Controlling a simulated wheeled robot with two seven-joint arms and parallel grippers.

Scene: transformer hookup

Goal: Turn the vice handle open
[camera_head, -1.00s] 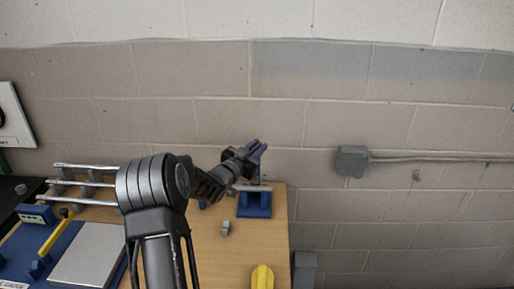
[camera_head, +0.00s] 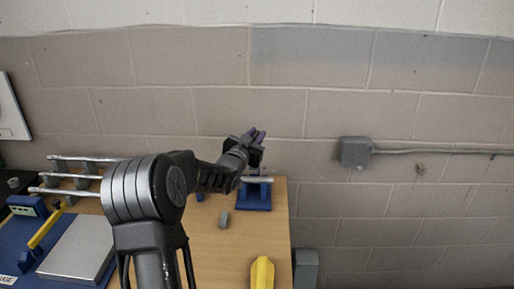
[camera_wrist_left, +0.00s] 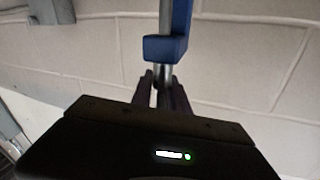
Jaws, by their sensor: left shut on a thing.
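The blue vice (camera_head: 253,197) stands near the far right corner of the wooden bench, with a silver bar across it. In the left wrist view, a silver rod (camera_wrist_left: 165,20), which looks like the vice handle, runs beside a blue vice part (camera_wrist_left: 164,48). My left gripper (camera_head: 258,135) is above the vice, its dark purple fingers pointing up and away. In the left wrist view its fingers (camera_wrist_left: 160,90) are closed around the lower end of the rod. My wrist hides part of the vice in the head view. My right gripper is out of view.
A yellow object (camera_head: 262,272) is at the bench's near edge. A rack of silver bars (camera_head: 75,174) and a metal plate (camera_head: 78,250) are at left. The wall with a grey box (camera_head: 354,151) is close behind.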

